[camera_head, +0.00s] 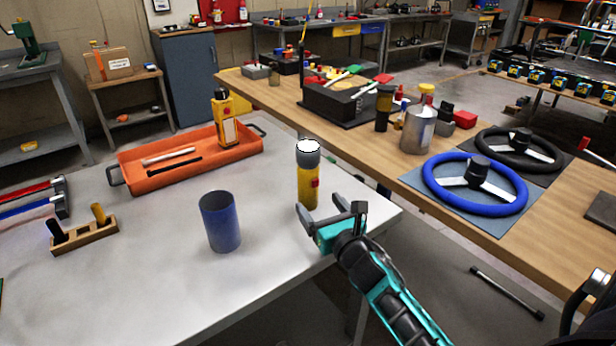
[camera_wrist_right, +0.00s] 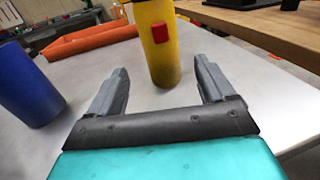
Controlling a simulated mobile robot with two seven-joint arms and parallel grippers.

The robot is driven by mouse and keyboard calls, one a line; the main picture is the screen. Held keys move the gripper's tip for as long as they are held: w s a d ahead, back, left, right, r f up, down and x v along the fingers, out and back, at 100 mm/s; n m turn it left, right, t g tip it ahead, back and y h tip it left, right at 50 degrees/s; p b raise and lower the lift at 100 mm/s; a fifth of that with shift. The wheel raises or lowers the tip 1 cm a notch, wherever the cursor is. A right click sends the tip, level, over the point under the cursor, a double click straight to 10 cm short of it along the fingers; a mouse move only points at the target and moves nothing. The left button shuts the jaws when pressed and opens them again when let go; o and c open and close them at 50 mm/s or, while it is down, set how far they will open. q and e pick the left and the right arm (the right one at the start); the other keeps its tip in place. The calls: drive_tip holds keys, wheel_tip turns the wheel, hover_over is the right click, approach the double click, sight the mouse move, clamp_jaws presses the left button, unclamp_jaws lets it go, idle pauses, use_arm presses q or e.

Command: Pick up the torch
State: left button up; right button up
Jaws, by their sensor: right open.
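The torch (camera_head: 308,187) stands upright near the right edge of the grey table. It has a yellow body, a red switch and a grey head with a white lens. In the right wrist view the yellow body (camera_wrist_right: 160,55) stands just ahead of the fingers, and its head is out of the picture. My right gripper (camera_head: 330,213) is open, with its fingers pointing at the torch's lower body. In the right wrist view the gripper (camera_wrist_right: 162,88) has one finger to each side of the torch, with nothing held. My left gripper is not in view.
A blue cup (camera_head: 220,222) stands left of the torch. An orange tray (camera_head: 125,172) lies behind, holding a yellow device (camera_head: 227,118) and rods. A wooden holder (camera_head: 85,237) is at the left. The wooden table (camera_head: 378,148) with steering wheels (camera_head: 474,184) is at the right.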

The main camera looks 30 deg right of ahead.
sight(313, 194)
drive_tip(key=w, duration=0.3)
drive_tip(key=w+d, duration=0.1)
drive_tip(key=w, duration=0.1)
drive_tip(key=shift+r, duration=0.1)
drive_tip(key=c, duration=1.3)
